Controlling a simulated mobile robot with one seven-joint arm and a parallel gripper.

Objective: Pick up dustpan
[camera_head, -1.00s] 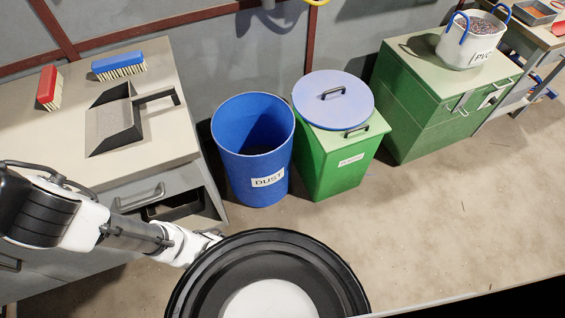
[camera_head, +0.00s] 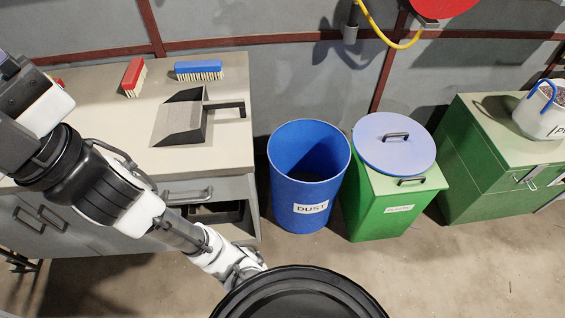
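The dark grey dustpan (camera_head: 184,119) lies on the light top of the grey workbench (camera_head: 235,160), towards its right end. Its black handle points right, near the bench's right edge. My arm comes in from the left and reaches down in front of the bench. My gripper (camera_head: 246,272) is at the low end of the arm, in front of and below the bench top, well apart from the dustpan. It is small and partly hidden behind my round black body part, so its fingers cannot be made out.
A red brush (camera_head: 133,76) and a blue brush (camera_head: 198,70) lie behind the dustpan. A blue DUST bin (camera_head: 308,188) and a green bin (camera_head: 388,206) with a round lid (camera_head: 391,150) stand right of the bench. A green cabinet (camera_head: 480,150) is further right. The bench drawer is partly open.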

